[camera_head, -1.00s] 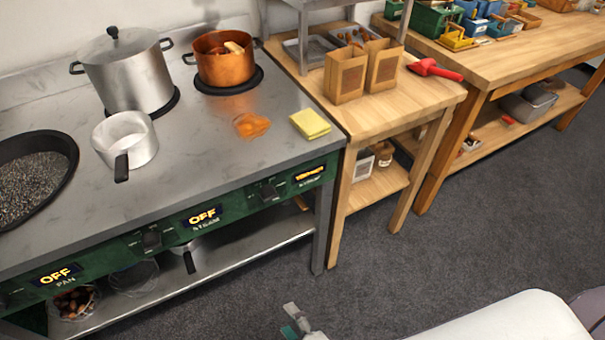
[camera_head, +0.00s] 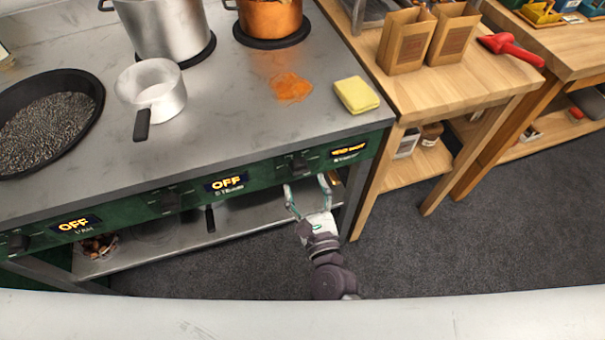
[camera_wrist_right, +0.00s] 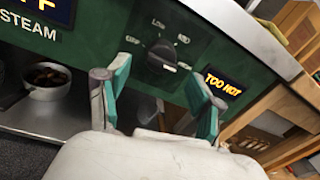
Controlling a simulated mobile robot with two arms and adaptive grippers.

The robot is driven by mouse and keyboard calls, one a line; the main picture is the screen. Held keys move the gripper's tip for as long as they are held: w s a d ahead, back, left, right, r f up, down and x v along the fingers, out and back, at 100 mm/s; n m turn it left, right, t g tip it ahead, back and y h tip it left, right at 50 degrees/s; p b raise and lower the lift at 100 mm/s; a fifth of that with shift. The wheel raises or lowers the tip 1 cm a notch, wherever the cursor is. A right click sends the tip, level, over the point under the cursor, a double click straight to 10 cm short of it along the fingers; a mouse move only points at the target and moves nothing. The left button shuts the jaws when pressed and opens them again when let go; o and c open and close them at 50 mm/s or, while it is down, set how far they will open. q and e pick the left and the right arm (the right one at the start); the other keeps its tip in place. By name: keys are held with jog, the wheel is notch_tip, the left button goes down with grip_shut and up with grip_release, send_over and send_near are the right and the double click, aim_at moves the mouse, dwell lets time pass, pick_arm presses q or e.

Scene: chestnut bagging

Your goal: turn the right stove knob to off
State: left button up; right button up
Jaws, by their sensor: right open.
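The right stove knob (camera_head: 298,163) is a black knob on the green front panel. It also shows in the right wrist view (camera_wrist_right: 162,56), among small dial markings. The display beside it (camera_head: 349,152) is lit yellow and reads "TOO HOT" in the right wrist view (camera_wrist_right: 222,84). My right gripper (camera_head: 307,190) is open, just below and in front of the knob. In the right wrist view its two fingers (camera_wrist_right: 158,95) stand apart with the knob between and beyond them, not touching it. My left gripper is not in view.
The steel stove top (camera_head: 230,110) holds a copper pot (camera_head: 270,18), a steel pot (camera_head: 165,28), a small saucepan (camera_head: 152,88), a black pan (camera_head: 45,120) and a yellow sponge (camera_head: 356,95). The steam display (camera_head: 226,184) and pan display (camera_head: 75,225) read OFF. A wooden table (camera_head: 425,90) stands to the right.

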aim_at(300, 169)
jog(key=x, duration=0.3)
jog(key=shift+w, duration=0.15)
jog(key=c, duration=1.1)
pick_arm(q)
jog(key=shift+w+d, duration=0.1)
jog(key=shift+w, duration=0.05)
